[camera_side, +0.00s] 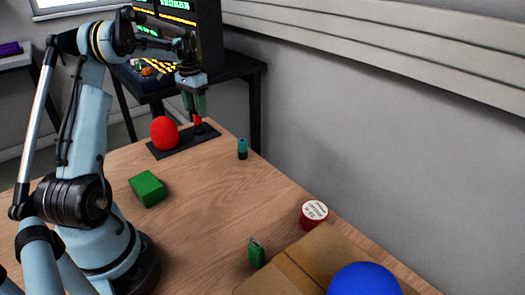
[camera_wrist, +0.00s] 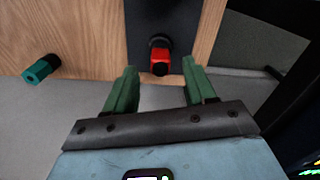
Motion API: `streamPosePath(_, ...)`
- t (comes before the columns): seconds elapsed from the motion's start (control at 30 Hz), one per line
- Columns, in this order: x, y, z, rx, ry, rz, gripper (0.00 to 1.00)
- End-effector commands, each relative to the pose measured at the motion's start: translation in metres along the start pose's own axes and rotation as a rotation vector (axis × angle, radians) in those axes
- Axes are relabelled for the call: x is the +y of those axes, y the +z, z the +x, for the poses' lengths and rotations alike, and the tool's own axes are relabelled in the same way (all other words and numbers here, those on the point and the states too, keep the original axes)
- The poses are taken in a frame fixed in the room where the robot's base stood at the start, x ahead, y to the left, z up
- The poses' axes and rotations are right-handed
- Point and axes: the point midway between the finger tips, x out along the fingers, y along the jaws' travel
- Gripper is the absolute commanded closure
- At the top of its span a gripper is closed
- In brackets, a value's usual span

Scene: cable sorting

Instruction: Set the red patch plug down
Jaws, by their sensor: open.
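The red patch plug (camera_side: 197,120) stands on a dark flat tray (camera_side: 176,150) at the far end of the table. It has a dark end, and in the wrist view the red plug (camera_wrist: 160,62) lies between the tips of my gripper's fingers. My gripper (camera_side: 195,112) points down over the plug. In the wrist view the green fingers of my gripper (camera_wrist: 160,68) are apart, with a gap on each side of the plug. The tray (camera_wrist: 180,18) also shows behind the plug there.
A red ball (camera_side: 164,132) sits on the same tray, left of the plug. A teal plug (camera_side: 242,148) stands nearby. A green block (camera_side: 147,188), a red-and-white can (camera_side: 314,214), a green item (camera_side: 256,253) and a cardboard box (camera_side: 290,270) with a blue ball (camera_side: 362,281) are nearer. The table's middle is clear.

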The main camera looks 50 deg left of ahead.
Motion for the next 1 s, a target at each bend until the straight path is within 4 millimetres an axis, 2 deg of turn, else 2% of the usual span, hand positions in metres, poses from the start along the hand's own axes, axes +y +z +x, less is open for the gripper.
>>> streamPosePath(0.1,0.000,0.000,-0.026,0.000,0.000,0.000,0.45)
streamPosePath(0.3,0.000,0.000,-0.057,0.000,0.000,0.000,0.45)
streamPosePath(0.5,0.001,0.000,-0.072,0.000,0.000,0.000,0.45)
streamPosePath(0.6,0.009,-0.001,-0.078,0.009,-0.005,0.007,0.45)
streamPosePath(0.67,0.021,-0.001,-0.083,0.022,-0.011,0.016,0.45)
streamPosePath(0.77,0.052,-0.002,-0.094,0.062,-0.029,0.037,0.45)
streamPosePath(1.0,0.146,0.017,-0.116,0.200,-0.061,0.098,0.45)
